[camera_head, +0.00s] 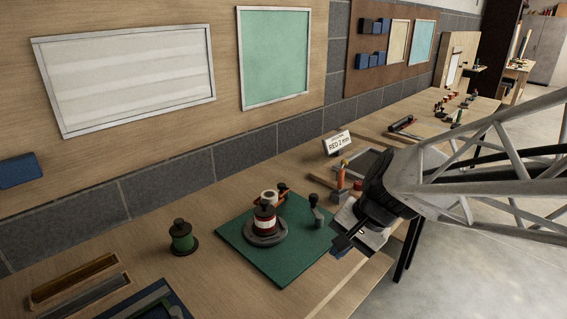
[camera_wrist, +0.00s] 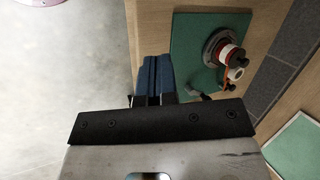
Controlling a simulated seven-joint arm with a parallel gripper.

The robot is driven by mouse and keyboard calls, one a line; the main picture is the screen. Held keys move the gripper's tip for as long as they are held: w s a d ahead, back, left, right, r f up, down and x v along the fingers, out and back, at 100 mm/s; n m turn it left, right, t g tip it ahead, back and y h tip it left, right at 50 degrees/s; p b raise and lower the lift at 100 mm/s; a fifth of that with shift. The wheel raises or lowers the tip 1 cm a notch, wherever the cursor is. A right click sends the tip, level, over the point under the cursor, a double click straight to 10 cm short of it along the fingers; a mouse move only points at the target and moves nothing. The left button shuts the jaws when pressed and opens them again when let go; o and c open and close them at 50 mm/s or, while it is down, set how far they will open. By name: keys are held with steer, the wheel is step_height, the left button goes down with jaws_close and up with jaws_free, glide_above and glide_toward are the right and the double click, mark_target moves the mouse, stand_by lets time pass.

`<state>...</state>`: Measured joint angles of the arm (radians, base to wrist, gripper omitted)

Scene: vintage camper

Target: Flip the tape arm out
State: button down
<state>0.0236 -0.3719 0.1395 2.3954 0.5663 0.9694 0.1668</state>
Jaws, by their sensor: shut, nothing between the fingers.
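A winding device with a dark round base (camera_head: 262,237) stands on a green mat (camera_head: 240,250). It carries a red and white spool (camera_head: 265,220). Just behind the spool is a red-orange arm (camera_head: 283,190) with a white roll (camera_head: 269,197); it lies close against the spool. The wrist view shows the orange arm (camera_wrist: 226,82), the white roll (camera_wrist: 236,74) and the spool (camera_wrist: 231,53). A dark upright lever (camera_head: 317,212) stands at the mat's right. My gripper (camera_head: 341,246) is shut and empty, by the mat's right front edge, apart from the device. Its blue fingers show in the wrist view (camera_wrist: 152,78).
A green spool (camera_head: 183,238) stands left of the mat. A sign reading "RED 2 mm" (camera_head: 338,142), an orange-handled tool (camera_head: 341,175) and a dark tray (camera_head: 368,164) are behind my gripper.

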steer(key=w+a+f+m+y, duration=0.1)
steer(key=w+a+m+y, duration=0.15)
steer(key=w, duration=0.25)
steer(key=w+a+f+m+y, duration=0.1)
steer(key=w+f+m, duration=0.15)
steer(key=w, duration=0.25)
steer(key=m+t+y, duration=0.3)
steer(key=m+t, duration=0.4)
steer(key=m, duration=0.7)
glide_toward(278, 205)
steer(key=v, duration=0.2)
steer(key=shift+s+d, duration=0.25)
steer(key=shift+d, duration=0.1)
steer(key=shift+a, duration=0.1)
steer(key=shift+x, duration=4.95)
